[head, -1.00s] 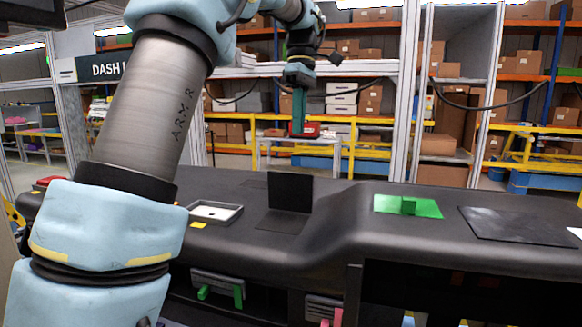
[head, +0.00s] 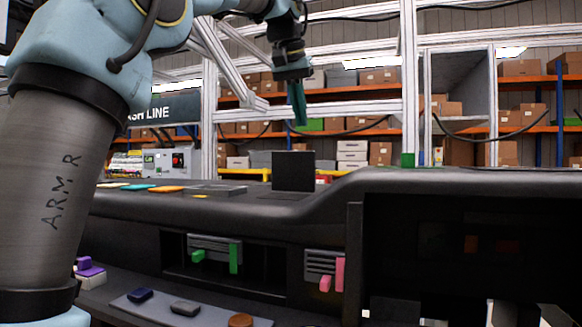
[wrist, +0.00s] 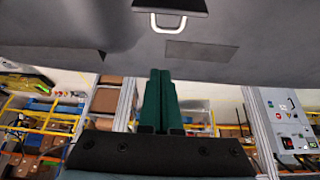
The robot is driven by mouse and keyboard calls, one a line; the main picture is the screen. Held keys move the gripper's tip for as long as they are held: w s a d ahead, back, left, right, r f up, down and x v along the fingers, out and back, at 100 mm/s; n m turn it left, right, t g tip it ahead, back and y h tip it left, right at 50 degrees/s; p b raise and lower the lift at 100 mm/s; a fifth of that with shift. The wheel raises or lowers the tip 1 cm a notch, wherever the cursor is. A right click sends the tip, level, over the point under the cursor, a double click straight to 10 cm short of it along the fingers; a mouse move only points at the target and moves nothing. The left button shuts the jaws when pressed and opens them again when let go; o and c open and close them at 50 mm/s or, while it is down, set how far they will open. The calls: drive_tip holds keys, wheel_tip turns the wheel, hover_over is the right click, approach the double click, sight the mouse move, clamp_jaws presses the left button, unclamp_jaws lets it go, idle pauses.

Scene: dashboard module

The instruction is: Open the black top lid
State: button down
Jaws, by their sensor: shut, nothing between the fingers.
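The black top lid (head: 293,170) stands upright on the dashboard in the head view, with a dark flat patch (head: 285,196) at its foot. In the wrist view a black panel with a pale loop handle (wrist: 168,24) shows at the top edge, seemingly this lid; most of it is cut off. My gripper (head: 299,118) hangs above and behind the lid in the head view, apart from it. Its green fingers (wrist: 160,74) are together and empty in the wrist view.
The dark dashboard (head: 240,208) spans the view. A grey-framed vent with green tabs (head: 215,249) and one with pink tabs (head: 325,270) sit in its front. A green block (head: 407,160) stands to the right. Metal posts (head: 408,80) and shelves with boxes are behind.

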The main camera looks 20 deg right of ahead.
sight(296, 171)
drive_tip(key=x, duration=0.9)
drive_tip(key=shift+w+f+b, duration=0.1)
drive_tip(key=shift+b, duration=0.3)
drive_tip(key=shift+f, duration=0.3)
drive_tip(key=shift+s+a+r, duration=0.2)
drive_tip(key=shift+s+a, duration=0.45)
drive_tip(key=shift+s+a+r, duration=0.2)
drive_tip(key=shift+s+a, duration=0.45)
drive_tip(key=b, duration=0.2)
drive_tip(key=shift+s+a+f+t+h+b, duration=0.2)
drive_tip(key=shift+s+a+t+h+b, duration=0.1)
drive_tip(key=shift+t, duration=0.1)
drive_tip(key=b, duration=0.2)
drive_tip(key=s+a+t+h+b, duration=0.1)
drive_tip(key=b, duration=0.1)
drive_tip(key=shift+r, duration=0.55)
